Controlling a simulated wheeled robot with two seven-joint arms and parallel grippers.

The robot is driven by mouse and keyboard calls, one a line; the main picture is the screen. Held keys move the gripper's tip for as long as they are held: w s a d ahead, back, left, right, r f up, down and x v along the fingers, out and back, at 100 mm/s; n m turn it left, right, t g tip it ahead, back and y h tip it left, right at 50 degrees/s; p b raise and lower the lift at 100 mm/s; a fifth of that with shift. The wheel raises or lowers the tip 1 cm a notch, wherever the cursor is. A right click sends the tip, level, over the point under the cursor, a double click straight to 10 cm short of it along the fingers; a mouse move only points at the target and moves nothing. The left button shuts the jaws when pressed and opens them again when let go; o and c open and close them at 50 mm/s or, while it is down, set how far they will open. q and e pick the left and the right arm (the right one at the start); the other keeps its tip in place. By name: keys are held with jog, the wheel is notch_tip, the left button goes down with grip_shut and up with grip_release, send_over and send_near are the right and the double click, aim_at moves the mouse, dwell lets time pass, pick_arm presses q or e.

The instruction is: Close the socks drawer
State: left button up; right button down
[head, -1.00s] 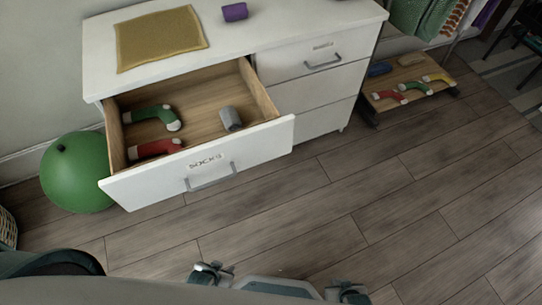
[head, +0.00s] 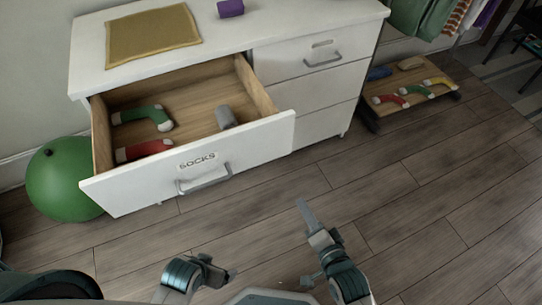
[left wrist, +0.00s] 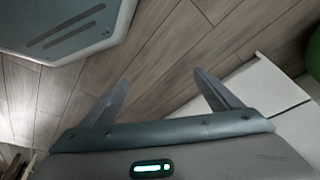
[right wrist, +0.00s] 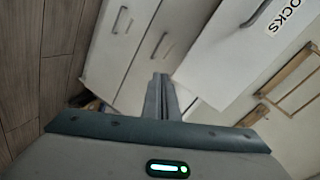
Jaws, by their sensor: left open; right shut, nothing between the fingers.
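The socks drawer (head: 250,148) is pulled out of the white dresser (head: 325,90), and its front bears a SOCKS label and a grey bar handle (head: 205,181). Inside are a green sock (head: 143,115), a red sock (head: 143,150) and a grey rolled item (head: 225,117). My right gripper (head: 302,204) is shut and empty, in front of the dresser and apart from the drawer. In the right wrist view its fingers (right wrist: 160,76) point toward the dresser, left of the drawer front (right wrist: 225,55). My left gripper (head: 230,274) is low near my base; its open, empty fingers (left wrist: 160,78) show in the left wrist view.
A green ball (head: 62,180) rests on the floor left of the drawer. A low wooden rack (head: 405,105) with several socks stands right of the dresser. A yellow cloth (head: 150,35) and purple roll (head: 230,8) lie on top. The floor in front is clear.

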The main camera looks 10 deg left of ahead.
aim_at(266, 139)
pick_arm(q)
jog(key=b+v, duration=0.1)
jog(key=v, duration=0.4)
jog(key=shift+s+a+r, duration=0.1)
jog(key=shift+s+r, duration=0.05)
jog(key=shift+r, duration=0.1)
pick_arm(e)
jog(key=s+a+r+m+t+y, duration=0.1)
jog(key=a+r+m+t+y, duration=0.1)
jog(key=r, duration=0.9)
jog(key=shift+s+a+r+m+y, duration=0.2)
jog(key=shift+a+r+m+y, duration=0.25)
jog(key=shift+a+m, duration=0.4)
jog(key=shift+w+f, duration=0.15)
pick_arm(q)
jog(key=shift+b, duration=0.35)
pick_arm(e)
jog(key=x, duration=1.3)
jog(key=shift+w, duration=0.35)
